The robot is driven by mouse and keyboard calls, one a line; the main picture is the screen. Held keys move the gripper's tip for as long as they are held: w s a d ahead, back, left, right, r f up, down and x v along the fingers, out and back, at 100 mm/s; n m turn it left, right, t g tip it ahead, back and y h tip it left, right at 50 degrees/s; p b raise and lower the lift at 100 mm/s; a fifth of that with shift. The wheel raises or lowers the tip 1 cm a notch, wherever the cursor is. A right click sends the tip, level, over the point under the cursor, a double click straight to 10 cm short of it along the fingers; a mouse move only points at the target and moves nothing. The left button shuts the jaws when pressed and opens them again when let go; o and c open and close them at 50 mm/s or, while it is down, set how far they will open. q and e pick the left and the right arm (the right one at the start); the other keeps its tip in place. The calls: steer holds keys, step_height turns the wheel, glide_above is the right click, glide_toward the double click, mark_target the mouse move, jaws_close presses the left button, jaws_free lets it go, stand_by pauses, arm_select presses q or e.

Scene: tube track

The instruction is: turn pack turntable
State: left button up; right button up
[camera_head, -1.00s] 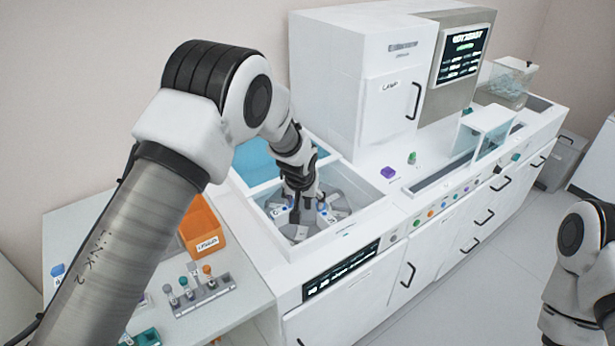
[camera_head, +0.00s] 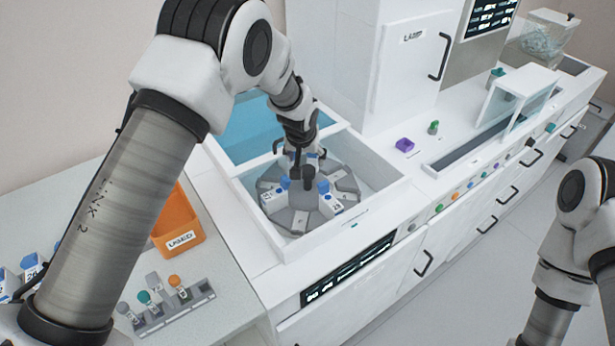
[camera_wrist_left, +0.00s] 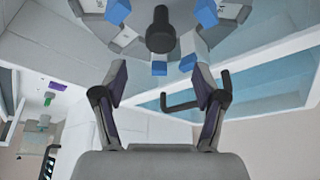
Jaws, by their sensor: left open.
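The pack turntable (camera_head: 291,221) is a grey round disc with several wedge slots, set in a white-rimmed well of the counter. Packs with blue caps sit around it, such as one with a blue cap (camera_head: 285,183) at its left. My left gripper (camera_head: 303,168) hangs over the back-middle of the turntable and partly hides it. In the left wrist view its two fingers (camera_wrist_left: 161,84) are spread with nothing between them. A dark round knob (camera_wrist_left: 160,32) on the turntable shows beyond the fingertips, apart from them. My right arm shows at the right; its gripper is out of view.
A blue-lidded bay (camera_head: 245,130) lies behind the well, and a tall white cabinet (camera_head: 345,90) stands beyond it. An orange bin (camera_head: 178,225) and a rack of capped tubes (camera_head: 168,306) stand on the left table. A purple block (camera_head: 404,145) sits on the counter.

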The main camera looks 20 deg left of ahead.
mark_target(307, 170)
arm_select(q)
steer(key=p+x, duration=0.2)
steer(key=x, duration=0.5)
steer(key=shift+w+f, duration=0.25)
steer(key=shift+f, duration=0.05)
steer(key=shift+w+a+f, duration=0.1)
steer(key=shift+w+f, duration=0.15)
steer(key=shift+f, duration=0.2)
steer(key=shift+s, duration=0.15)
jaws_close()
